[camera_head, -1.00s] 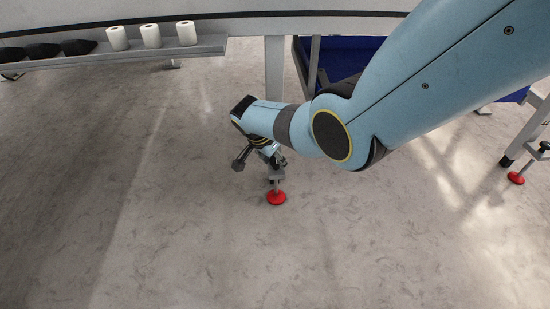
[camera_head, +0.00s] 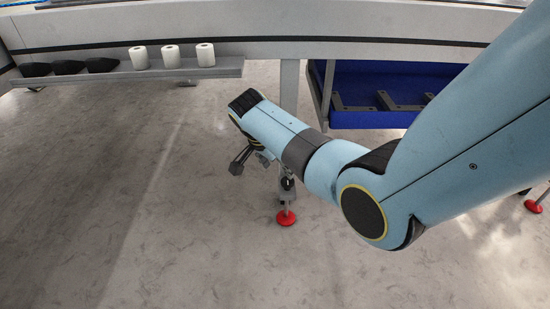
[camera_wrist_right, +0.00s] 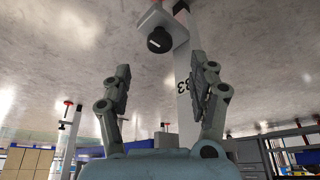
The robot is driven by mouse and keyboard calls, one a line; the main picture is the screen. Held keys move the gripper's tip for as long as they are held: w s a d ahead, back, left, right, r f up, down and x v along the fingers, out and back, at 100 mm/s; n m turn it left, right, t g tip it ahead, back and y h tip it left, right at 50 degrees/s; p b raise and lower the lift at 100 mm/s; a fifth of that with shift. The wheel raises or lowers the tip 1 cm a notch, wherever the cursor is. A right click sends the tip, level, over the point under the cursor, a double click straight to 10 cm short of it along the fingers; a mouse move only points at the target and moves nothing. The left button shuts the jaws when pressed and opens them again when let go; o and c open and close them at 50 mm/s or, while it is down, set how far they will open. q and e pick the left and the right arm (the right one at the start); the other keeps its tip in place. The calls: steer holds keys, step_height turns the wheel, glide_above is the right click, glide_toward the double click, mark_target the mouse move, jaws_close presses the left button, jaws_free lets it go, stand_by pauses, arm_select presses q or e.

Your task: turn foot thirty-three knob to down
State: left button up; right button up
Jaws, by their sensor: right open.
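The black knob (camera_wrist_right: 158,40) sits on a grey bracket attached to a pale table leg (camera_wrist_right: 187,100), which carries a partly covered number ending in 33. In the wrist view my right gripper (camera_wrist_right: 161,82) is open and empty. Its two fingers are spread left and right, and the knob shows between their lines, just past the tips. In the head view the right gripper (camera_head: 262,165) is beside the leg's lower end, above the red foot (camera_head: 286,218) on the floor. The knob's setting cannot be read. My left gripper is not in view.
The long table (camera_head: 200,28) runs across the back. Its shelf (camera_head: 110,75) holds white rolls and black items. Another red foot (camera_head: 533,206) stands far right. The front floor is clear.

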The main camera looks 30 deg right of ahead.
steer(key=shift+v, duration=1.8)
